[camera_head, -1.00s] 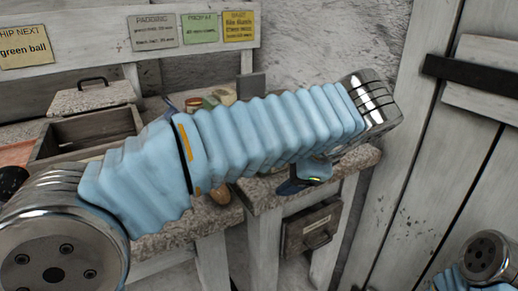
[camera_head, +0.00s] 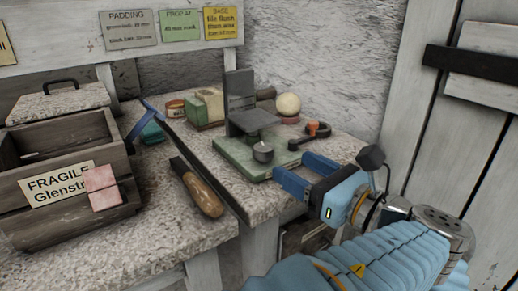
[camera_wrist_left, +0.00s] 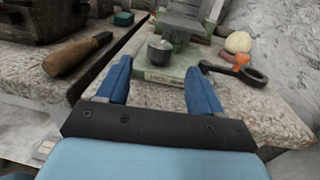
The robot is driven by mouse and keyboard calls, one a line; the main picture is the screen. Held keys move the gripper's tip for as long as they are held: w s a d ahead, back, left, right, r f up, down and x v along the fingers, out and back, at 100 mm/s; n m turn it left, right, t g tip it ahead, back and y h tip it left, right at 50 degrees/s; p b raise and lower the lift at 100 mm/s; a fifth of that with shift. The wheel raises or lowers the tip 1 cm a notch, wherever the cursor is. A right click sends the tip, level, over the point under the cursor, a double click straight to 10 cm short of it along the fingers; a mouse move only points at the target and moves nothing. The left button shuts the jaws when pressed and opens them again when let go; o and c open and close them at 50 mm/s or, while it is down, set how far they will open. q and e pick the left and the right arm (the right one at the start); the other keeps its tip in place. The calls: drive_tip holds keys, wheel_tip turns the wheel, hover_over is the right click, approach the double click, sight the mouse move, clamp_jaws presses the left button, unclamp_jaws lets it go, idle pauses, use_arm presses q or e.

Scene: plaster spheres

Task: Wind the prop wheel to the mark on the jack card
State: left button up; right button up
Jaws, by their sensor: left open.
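The jack has a green base (camera_head: 245,155), a dark upright plate (camera_head: 240,97) and a small grey platform, and stands on the speckled bench. A round metal knob (camera_head: 263,152), which looks like the prop wheel, sits at its front; it also shows in the left wrist view (camera_wrist_left: 160,48). My left gripper (camera_head: 291,165) is open and empty at the base's front right corner. In the left wrist view its fingers (camera_wrist_left: 158,67) point toward the knob, which lies beyond them, apart. The green card (camera_head: 181,25) on the back board mentions a 40 mm mark. My right gripper is out of view.
A pale ball (camera_head: 288,104) on a reddish stand and a black tool with an orange part (camera_head: 313,128) lie right of the jack. A wooden-handled tool (camera_head: 198,188) lies left. A FRAGILE crate (camera_head: 112,160) stands further left.

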sight(270, 153)
use_arm(q)
drive_tip(key=x, duration=0.9)
drive_tip(key=shift+w+a, duration=0.2)
drive_tip(key=shift+a, duration=0.05)
drive_tip(key=c, duration=0.9)
